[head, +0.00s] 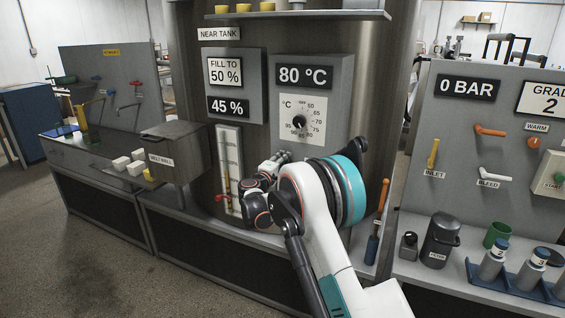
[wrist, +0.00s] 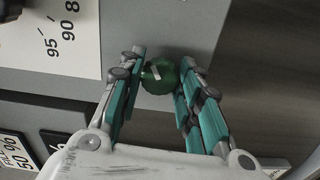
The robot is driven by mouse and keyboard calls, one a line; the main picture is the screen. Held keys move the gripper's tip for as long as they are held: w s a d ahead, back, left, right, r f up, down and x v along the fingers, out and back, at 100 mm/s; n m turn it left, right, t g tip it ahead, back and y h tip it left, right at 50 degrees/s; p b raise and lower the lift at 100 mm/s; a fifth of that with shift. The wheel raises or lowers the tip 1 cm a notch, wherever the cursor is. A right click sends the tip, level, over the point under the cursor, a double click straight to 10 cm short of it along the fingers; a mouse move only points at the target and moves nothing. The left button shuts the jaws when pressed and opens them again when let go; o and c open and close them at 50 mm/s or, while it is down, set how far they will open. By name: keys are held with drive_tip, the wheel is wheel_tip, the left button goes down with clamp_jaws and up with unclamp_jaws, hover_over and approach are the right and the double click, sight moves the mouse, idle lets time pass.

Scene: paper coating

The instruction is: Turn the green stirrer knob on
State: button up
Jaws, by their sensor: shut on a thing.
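The green stirrer knob (wrist: 160,77) shows in the wrist view, round, with a pale mark on its face. My gripper (wrist: 164,72) has its two fingertips on either side of the knob and is shut on it. The knob sits on a grey panel below the temperature dial. In the head view my gripper (head: 282,158) is at the lower part of the 80 °C panel (head: 341,76); my own arm and fingers hide the knob there.
The black temperature dial (head: 299,122) is just above my gripper. A level gauge with a red valve (head: 222,198) is to the left, by the grey melt well box (head: 176,150). An orange-handled tool (head: 383,196) stands right of my arm.

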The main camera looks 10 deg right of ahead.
drive_tip(key=shift+f, duration=0.1)
idle(0.3)
drive_tip(key=o, duration=1.1)
drive_tip(key=v, duration=1.2)
